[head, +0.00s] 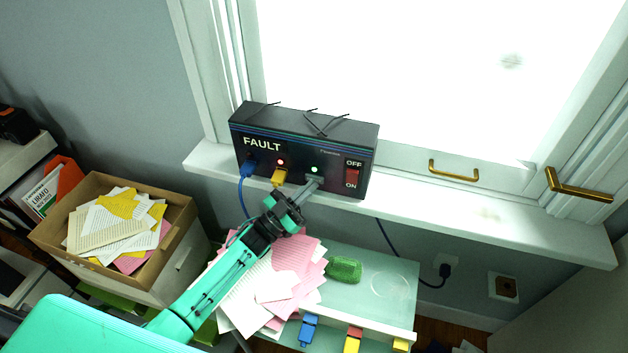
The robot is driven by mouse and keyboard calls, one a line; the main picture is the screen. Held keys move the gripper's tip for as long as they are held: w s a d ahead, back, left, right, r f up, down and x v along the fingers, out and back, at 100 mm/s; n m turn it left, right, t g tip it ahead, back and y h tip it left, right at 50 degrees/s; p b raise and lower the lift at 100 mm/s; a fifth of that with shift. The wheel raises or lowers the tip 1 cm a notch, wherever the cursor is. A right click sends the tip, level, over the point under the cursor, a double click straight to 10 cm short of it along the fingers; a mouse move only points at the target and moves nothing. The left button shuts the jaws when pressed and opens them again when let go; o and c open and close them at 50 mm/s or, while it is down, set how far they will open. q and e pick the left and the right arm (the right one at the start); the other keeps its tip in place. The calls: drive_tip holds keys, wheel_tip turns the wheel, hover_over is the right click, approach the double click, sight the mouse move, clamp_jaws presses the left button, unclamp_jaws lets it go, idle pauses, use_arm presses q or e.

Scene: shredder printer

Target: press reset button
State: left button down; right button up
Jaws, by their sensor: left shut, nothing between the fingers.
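A black box (335,140) labelled FAULT stands on the white window sill. Its front has a red light (280,162), a green light (314,170) and a red OFF/ON switch (352,174). No reset button can be made out; the fingers cover part of the front. My right gripper is not in view.
A cardboard box of papers (180,250) stands at the left. The sill (470,222) right of the black box is clear, below a brass window handle (453,171).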

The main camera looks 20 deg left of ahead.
use_arm(q)
drive_tip(key=shift+w, duration=0.15)
idle(0.4)
drive_tip(key=shift+s+p, duration=0.3)
drive_tip(key=shift+s, duration=0.55)
drive_tip(key=shift+s, duration=0.1)
drive_tip(key=s+p, duration=0.2)
drive_tip(key=s, duration=0.3)
drive_tip(key=shift+a, duration=0.1)
